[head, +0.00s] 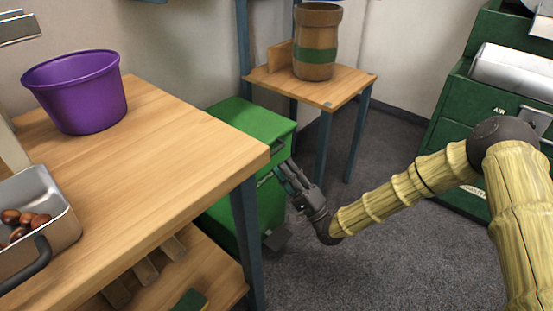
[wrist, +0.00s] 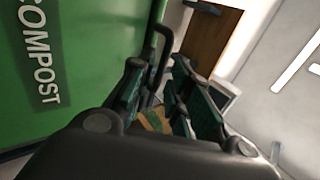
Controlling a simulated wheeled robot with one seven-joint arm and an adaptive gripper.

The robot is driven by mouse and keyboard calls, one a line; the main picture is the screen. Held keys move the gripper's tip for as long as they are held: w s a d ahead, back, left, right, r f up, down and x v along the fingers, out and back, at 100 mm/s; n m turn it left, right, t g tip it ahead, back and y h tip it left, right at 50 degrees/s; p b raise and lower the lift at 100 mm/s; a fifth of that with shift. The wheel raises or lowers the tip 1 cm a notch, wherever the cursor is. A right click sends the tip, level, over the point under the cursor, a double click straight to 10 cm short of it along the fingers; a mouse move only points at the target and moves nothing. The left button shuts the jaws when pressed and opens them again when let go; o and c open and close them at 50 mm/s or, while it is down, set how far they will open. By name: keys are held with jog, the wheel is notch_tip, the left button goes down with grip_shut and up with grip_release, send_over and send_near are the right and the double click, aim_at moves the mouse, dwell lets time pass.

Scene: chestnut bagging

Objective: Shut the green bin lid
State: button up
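The green bin (head: 236,215) stands on the floor beside the wooden workbench, which hides part of it. Its green lid (head: 250,122) looks flat across the top; I cannot tell whether it is fully seated. My gripper (head: 287,174) is at the bin's front side, below the lid's edge. In the wrist view the bin's green face (wrist: 75,60) with the word COMPOST fills the left. A dark bar-like handle (wrist: 165,42) rises beyond my fingers. My gripper (wrist: 165,88) has its two fingers apart, with nothing clearly held between them.
The workbench (head: 190,130) carries a purple bucket (head: 85,95) and a metal pan (head: 58,200) with chestnuts. A small wooden table (head: 345,88) with a barrel-like container (head: 317,45) stands behind the bin. Grey floor (head: 385,260) is open.

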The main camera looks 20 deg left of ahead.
jog(key=v, duration=0.6)
jog(key=shift+f, duration=0.15)
jog(key=shift+d, duration=0.1)
jog(key=s+d+f+g+h, duration=0.1)
jog(key=s+d+f+h, duration=0.25)
jog(key=f, duration=0.35)
jog(key=s+d+f+n+h+p, duration=0.1)
jog(key=s+d+f+h, duration=0.2)
jog(key=f+h, duration=0.3)
jog(key=s+d+f+g+h, duration=0.1)
jog(key=s+d+f+h, duration=0.25)
jog(key=f, duration=0.55)
jog(key=s+d+f+n+g+h+p, duration=0.1)
jog(key=s+d+f+n+g+h, duration=0.3)
jog(key=s+d, duration=0.65)
jog(key=s+d+f+m+g+h+p, duration=0.1)
jog(key=s+d+f+g+h, duration=0.3)
jog(key=s+d, duration=0.6)
jog(key=s+d+r+h+p, duration=0.1)
jog(key=s+d+r+h, duration=0.2)
jog(key=s+r, duration=0.25)
notch_tip(320, 180, up, 36)
jog(key=p, duration=3.6)
jog(key=shift+s+d+r+n+p, duration=0.15)
jog(key=shift+s+r+n+p, duration=0.05)
jog(key=shift+s+n+p, duration=0.15)
